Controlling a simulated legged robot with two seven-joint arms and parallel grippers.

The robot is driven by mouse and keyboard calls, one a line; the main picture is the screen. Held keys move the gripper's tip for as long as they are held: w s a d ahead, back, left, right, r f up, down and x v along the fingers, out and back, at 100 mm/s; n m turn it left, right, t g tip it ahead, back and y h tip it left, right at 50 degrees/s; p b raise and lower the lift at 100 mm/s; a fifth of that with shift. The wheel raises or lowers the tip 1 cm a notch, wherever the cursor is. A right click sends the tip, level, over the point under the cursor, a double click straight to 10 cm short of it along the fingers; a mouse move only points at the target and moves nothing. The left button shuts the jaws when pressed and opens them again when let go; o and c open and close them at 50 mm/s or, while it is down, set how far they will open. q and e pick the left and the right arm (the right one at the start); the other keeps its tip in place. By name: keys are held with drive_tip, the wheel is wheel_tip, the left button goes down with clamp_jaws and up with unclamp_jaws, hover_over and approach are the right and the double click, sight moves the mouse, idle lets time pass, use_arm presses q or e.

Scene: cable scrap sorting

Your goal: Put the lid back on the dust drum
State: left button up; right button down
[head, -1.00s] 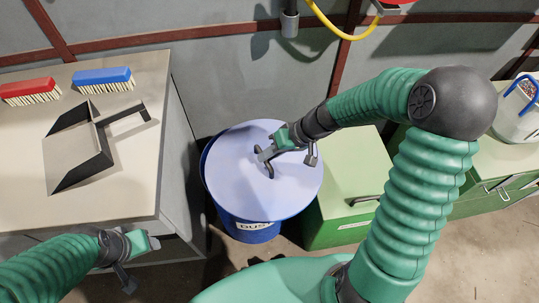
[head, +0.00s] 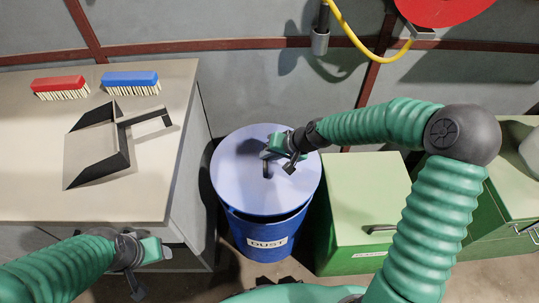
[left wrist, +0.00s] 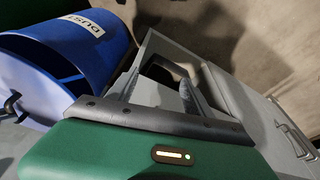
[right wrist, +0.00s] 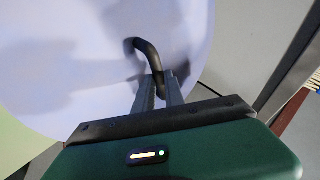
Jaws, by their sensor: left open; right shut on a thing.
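The pale blue lid (head: 240,186) is over the blue dust drum (head: 262,232) in the head view. My right gripper (head: 267,160) is shut on the lid's dark handle, which shows clearly between the fingers in the right wrist view (right wrist: 146,52). The drum also shows in the left wrist view (left wrist: 95,45). My left gripper (head: 150,270) is open and empty, left of the drum by the bench front.
A grey bench (head: 30,150) at left holds a dustpan (head: 95,150), a red brush (head: 60,87) and a blue brush (head: 130,82). A green cabinet (head: 365,190) stands close on the drum's right. A yellow hose (head: 350,35) hangs on the wall behind.

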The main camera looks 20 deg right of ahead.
sight(272, 168)
drive_tip(key=f+b, duration=0.2)
drive_tip(key=f, duration=0.1)
drive_tip(key=shift+a, duration=0.2)
wheel_tip(272, 168, down, 3)
drive_tip(key=b, duration=0.3)
drive_tip(key=shift+d, duration=0.1)
drive_tip(key=shift+f+b, duration=0.4)
drive_tip(key=shift+f, duration=0.2)
drive_tip(key=shift+p, duration=0.4)
drive_tip(key=c, duration=1.3)
unclamp_jaws()
drive_tip(key=shift+c, duration=0.2)
